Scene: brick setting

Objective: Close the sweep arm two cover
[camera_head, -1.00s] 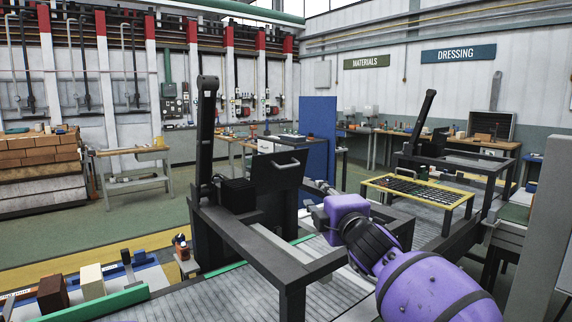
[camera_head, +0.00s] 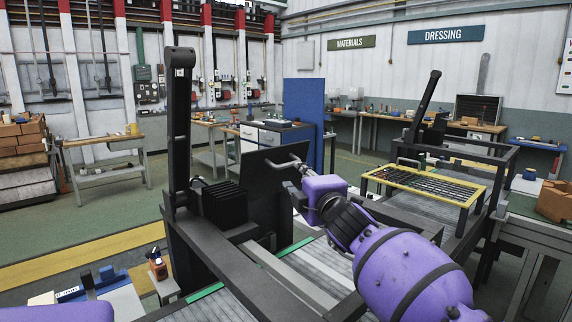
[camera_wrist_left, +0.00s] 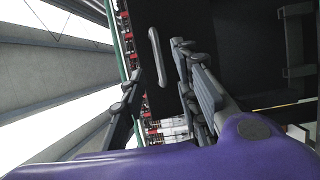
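A black cover panel (camera_head: 262,190) stands tilted on the near black-framed station, beside a ribbed black box (camera_head: 222,204) and a tall black post (camera_head: 180,125). A grey bar handle (camera_head: 283,163) sticks out from its upper part. My left gripper (camera_head: 297,188) is at the handle, in front of the panel. In the left wrist view, the fingers of this gripper (camera_wrist_left: 158,75) are apart, with the handle (camera_wrist_left: 157,55) between their tips. It shows no clear contact with either finger. The dark panel (camera_wrist_left: 248,50) fills the right side there. My right gripper is not in view.
A second black-framed station with its own post (camera_head: 424,105) and a yellow-framed grate (camera_head: 425,184) stands to the right. Black frame rails (camera_head: 270,268) run below my left arm. A blue partition (camera_head: 311,105) and workbenches stand behind. Green floor (camera_head: 95,212) lies open at left.

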